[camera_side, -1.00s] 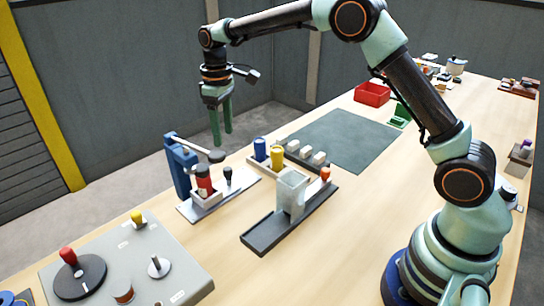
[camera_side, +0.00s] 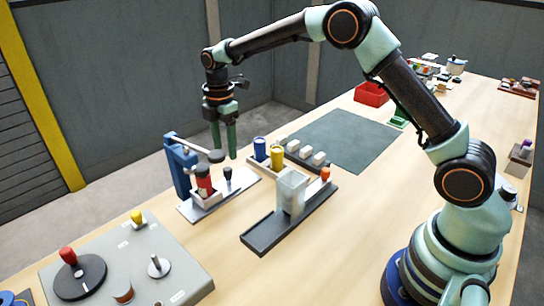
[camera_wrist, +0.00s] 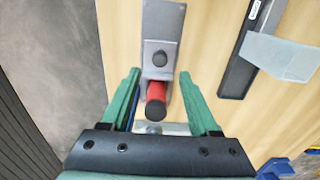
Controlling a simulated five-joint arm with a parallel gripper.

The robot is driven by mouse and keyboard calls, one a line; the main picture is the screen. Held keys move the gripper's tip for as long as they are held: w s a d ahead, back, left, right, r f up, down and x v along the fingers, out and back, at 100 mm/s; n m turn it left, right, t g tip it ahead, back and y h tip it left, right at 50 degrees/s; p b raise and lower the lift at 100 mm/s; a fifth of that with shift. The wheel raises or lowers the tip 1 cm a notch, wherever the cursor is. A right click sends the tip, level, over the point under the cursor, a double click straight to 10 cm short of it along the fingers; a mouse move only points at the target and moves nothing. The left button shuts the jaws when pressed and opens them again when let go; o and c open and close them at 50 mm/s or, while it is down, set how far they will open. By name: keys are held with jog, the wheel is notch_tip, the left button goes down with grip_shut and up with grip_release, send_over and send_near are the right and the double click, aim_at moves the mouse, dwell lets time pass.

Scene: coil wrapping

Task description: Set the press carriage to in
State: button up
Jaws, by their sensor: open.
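The blue press (camera_side: 180,168) stands on a pale grey base plate (camera_side: 245,180) at the table's far edge in the side view. Its carriage (camera_side: 206,199) is a pale box holding a red cylinder (camera_side: 204,184), close to the blue post and below the press's grey arm. A dark knob (camera_side: 228,174) stands to the right of the box; it also shows in the wrist view (camera_wrist: 160,58), with the red cylinder (camera_wrist: 156,92) below it. My gripper (camera_side: 224,151) is open and empty, above the knob. Its fingers straddle the press in the wrist view. Whether the carriage is fully in is unclear.
A dark rail with a clear block (camera_side: 291,190) and orange knob lies right of the press. Blue and yellow cylinders (camera_side: 277,157) and white blocks stand behind it. A grey panel (camera_side: 190,265) with knobs is at front left. The green mat (camera_side: 345,140) is clear.

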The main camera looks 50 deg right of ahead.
aim_at(227, 168)
notch_tip(227, 168, down, 8)
jog(key=shift+r, duration=0.15)
dwell(0.3)
grip_shut()
dwell(1.3)
